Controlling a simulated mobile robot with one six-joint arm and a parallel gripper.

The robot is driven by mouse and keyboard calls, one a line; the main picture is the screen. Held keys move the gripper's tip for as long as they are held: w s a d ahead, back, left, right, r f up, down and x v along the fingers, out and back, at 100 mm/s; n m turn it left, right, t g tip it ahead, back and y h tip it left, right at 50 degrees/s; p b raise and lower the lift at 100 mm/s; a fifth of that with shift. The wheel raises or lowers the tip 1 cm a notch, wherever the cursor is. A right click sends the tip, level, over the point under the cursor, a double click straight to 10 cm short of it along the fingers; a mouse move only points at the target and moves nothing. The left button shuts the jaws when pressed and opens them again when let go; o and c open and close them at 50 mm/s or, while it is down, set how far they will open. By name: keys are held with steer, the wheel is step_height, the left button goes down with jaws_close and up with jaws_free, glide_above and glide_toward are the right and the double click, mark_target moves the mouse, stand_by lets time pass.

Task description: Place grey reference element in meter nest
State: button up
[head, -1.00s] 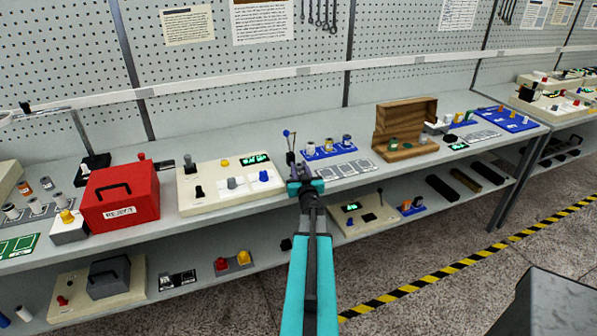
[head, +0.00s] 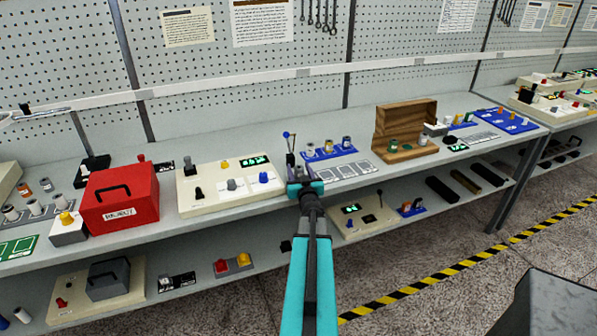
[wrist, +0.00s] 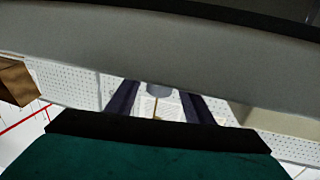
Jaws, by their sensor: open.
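My gripper (head: 291,164) is at the front edge of the upper bench, between the cream station and the blue rack. Its jaws are open. In the wrist view the two dark fingers (wrist: 160,107) stand apart, with a grey round end (wrist: 160,88) showing between them; I cannot tell whether it is the reference element. A blue rack (head: 343,153) behind and right of the gripper holds several small cylinders, including a greyish one (head: 346,142). The cream station (head: 205,202) with a green display (head: 255,160) and a grey knob-like part (head: 232,184) stands left; no meter nest is clearly identifiable.
A red reject box (head: 120,200) stands left of the cream station. An open wooden case (head: 405,118) stands to the right, beyond a plate of pale squares (head: 345,172). A lower shelf (head: 205,290) runs below, with another display unit (head: 362,222).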

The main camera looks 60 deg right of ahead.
mark_target(300, 172)
steer(key=shift+s+a, duration=0.15)
steer(key=shift+a, duration=0.05)
steer(key=shift+b+v, duration=1.1)
steer(key=shift+v, duration=2.35)
steer(key=p+v, duration=0.2)
steer(key=shift+s+a+r, duration=0.2)
steer(key=shift+a+r, duration=0.05)
steer(key=shift+s+p, duration=0.1)
steer(key=shift+p, duration=0.65)
steer(key=shift+a+p, duration=0.1)
steer(key=shift+p, duration=0.2)
steer(key=s+a+p, duration=0.1)
steer(key=p, duration=0.2)
steer(key=shift+f, duration=0.1)
steer(key=shift+s+a+f, duration=0.1)
steer(key=shift+a, duration=0.05)
steer(key=shift+s, duration=0.1)
